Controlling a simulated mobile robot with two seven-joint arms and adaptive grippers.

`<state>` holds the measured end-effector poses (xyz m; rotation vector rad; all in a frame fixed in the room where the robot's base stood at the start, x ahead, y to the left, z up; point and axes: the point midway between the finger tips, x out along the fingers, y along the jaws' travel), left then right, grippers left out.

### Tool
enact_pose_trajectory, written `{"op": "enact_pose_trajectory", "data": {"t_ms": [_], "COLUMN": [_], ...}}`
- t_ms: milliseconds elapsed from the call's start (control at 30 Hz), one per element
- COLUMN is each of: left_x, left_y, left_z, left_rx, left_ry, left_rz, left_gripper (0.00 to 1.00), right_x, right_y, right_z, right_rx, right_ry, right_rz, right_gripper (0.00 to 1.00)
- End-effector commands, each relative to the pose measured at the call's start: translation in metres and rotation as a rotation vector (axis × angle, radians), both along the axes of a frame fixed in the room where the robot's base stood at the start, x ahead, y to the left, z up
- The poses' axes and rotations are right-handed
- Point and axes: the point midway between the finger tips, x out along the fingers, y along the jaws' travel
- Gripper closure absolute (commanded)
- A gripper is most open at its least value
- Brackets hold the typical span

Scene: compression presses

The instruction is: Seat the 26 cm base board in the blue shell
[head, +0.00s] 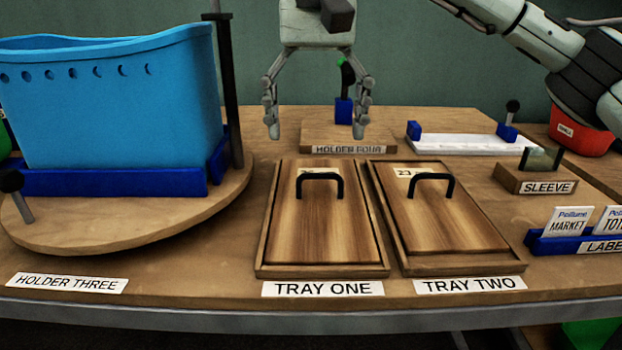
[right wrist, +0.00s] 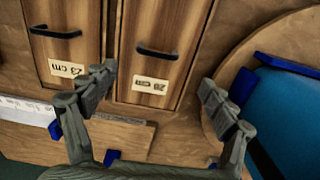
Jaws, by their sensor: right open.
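The blue shell (head: 110,105) is a tall open-topped tub with a row of holes, upright on the round wooden turntable of holder three. A wooden board (head: 325,232) with a black handle lies in tray one; its label looks like 26 cm in the right wrist view (right wrist: 150,84). A similar board (head: 440,222), labelled 23 cm, lies in tray two. My right gripper (head: 316,130) is open and empty, fingers pointing down, above and behind tray one's far end. It also shows open in the right wrist view (right wrist: 157,85). My left gripper is not in view.
Blue blocks (head: 110,183) edge the shell's base, and a dark post (head: 228,90) stands beside it. Holder four (head: 345,140), a white fixture (head: 455,140), a sleeve block (head: 535,180), a label rack (head: 560,243) and a red bin (head: 577,130) occupy the back and right.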

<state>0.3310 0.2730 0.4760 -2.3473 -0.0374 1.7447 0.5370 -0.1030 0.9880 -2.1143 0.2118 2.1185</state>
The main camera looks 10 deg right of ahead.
Motion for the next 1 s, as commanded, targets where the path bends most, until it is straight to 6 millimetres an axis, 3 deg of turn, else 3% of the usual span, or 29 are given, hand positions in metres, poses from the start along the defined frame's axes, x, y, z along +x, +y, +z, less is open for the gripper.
{"op": "enact_pose_trajectory", "data": {"t_ms": [300, 533, 867, 1000], "left_x": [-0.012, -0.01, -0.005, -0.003], "left_y": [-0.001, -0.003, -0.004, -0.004], "left_z": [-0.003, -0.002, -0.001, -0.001], "left_rx": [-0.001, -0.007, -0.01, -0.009], "left_ry": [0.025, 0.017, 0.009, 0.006], "left_rz": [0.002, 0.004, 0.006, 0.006], "left_gripper": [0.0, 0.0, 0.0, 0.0], "right_x": [-0.003, -0.007, -0.007, -0.006], "right_y": [-0.002, -0.004, -0.004, -0.004], "right_z": [-0.035, -0.068, -0.076, -0.076], "right_rx": [-0.002, -0.001, 0.0, 0.0], "right_ry": [0.002, 0.002, 0.001, 0.001], "right_rz": [-0.001, -0.001, -0.002, -0.002], "right_gripper": [0.16, 0.16, 0.16, 0.32]}}
